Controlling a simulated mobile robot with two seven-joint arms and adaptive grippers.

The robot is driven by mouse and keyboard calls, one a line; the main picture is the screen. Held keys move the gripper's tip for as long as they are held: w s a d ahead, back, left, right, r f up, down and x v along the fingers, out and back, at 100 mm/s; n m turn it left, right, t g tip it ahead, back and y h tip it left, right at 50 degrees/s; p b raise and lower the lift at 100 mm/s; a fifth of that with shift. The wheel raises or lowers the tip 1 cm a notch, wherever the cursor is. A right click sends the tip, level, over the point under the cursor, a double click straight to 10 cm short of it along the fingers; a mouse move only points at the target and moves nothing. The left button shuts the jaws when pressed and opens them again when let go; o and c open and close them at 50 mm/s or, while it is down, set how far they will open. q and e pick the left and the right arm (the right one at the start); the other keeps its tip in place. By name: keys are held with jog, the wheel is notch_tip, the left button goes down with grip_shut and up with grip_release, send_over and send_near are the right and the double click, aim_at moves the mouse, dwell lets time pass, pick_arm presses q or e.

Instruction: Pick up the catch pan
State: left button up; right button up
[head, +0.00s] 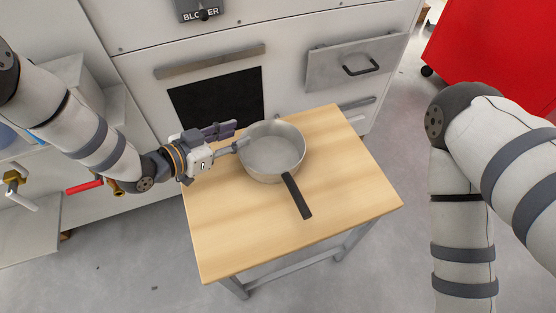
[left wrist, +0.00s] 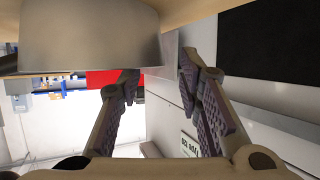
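The catch pan (head: 272,153) is a round grey metal pan with a black handle, standing upright on a small wooden table. Its handle points toward the table's front edge. My left gripper (head: 238,135) is at the pan's left side, with its fingers apart and pointing at the rim. In the left wrist view, the pan wall (left wrist: 85,38) fills the upper left. The open left gripper (left wrist: 160,72) has no object visibly clamped between its fingers. I cannot tell whether a fingertip touches the pan. My right gripper is out of view.
The wooden tabletop (head: 338,190) is bare around the pan. White cabinets with a dark panel (head: 217,98) and a drawer (head: 357,62) stand behind it. A red cabinet (head: 500,50) is at the upper right. Grey floor is open in front.

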aim_at(253, 129)
pick_arm(q)
jog(key=x, duration=0.4)
jog(key=shift+d, duration=0.2)
jog(key=shift+r, duration=0.1)
grip_shut()
